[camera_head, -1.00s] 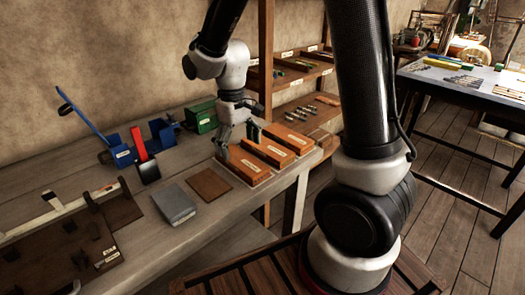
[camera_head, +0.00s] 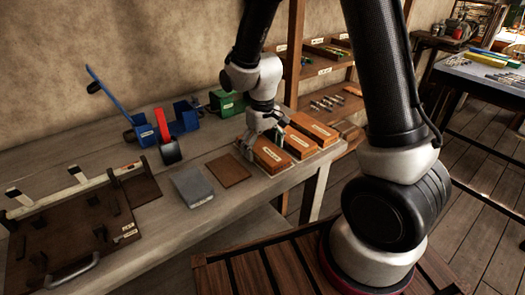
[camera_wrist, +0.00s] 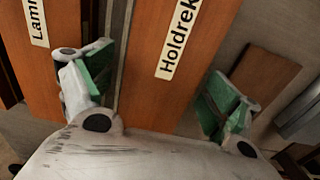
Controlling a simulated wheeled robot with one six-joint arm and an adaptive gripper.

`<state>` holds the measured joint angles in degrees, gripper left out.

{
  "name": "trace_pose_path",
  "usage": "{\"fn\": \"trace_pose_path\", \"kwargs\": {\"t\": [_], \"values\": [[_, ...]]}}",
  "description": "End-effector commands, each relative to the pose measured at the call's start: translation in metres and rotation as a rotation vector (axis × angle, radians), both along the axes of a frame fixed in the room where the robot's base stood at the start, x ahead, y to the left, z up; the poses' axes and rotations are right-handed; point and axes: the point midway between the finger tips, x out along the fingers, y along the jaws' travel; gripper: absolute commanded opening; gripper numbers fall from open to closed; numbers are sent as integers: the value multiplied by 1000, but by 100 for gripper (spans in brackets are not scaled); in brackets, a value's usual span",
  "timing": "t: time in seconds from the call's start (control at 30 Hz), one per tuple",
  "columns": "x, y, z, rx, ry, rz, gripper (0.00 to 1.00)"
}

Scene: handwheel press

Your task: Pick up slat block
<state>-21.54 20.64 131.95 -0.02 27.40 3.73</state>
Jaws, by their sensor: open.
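Three orange-brown wooden blocks with white labels stand in a row at the bench's right end: a left one (camera_head: 270,160), a middle one (camera_head: 299,146) and a right one (camera_head: 317,127). None has a readable slat block label. My gripper (camera_head: 262,142) is open over the left block. In the wrist view, my green-padded fingers (camera_wrist: 156,94) are on either side of a block labelled "Holdrek..." (camera_wrist: 150,75). A neighbouring block with a label starting "Lam" (camera_wrist: 55,75) lies to the left. Finger contact cannot be told.
A brown flat plate (camera_head: 229,170) and a grey block (camera_head: 193,187) lie left of the row. A green box (camera_head: 227,102) stands behind. Blue holders (camera_head: 143,131), a red lever (camera_head: 162,126) and a dark tray (camera_head: 60,241) are farther left. Shelves stand behind on the right.

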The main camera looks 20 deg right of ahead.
Motion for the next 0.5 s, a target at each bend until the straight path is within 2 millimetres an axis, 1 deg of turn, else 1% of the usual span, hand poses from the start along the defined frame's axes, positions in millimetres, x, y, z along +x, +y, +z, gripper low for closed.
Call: {"fn": "trace_pose_path", "kwargs": {"t": [0.07,0.17,0.3,0.4,0.5], "values": [[0,0,0,0,0,0,89],[0,0,0,0,0,0,73],[0,0,0,0,0,0,47],[0,0,0,0,0,0,32],[0,0,1,0,0,0,32]]}}
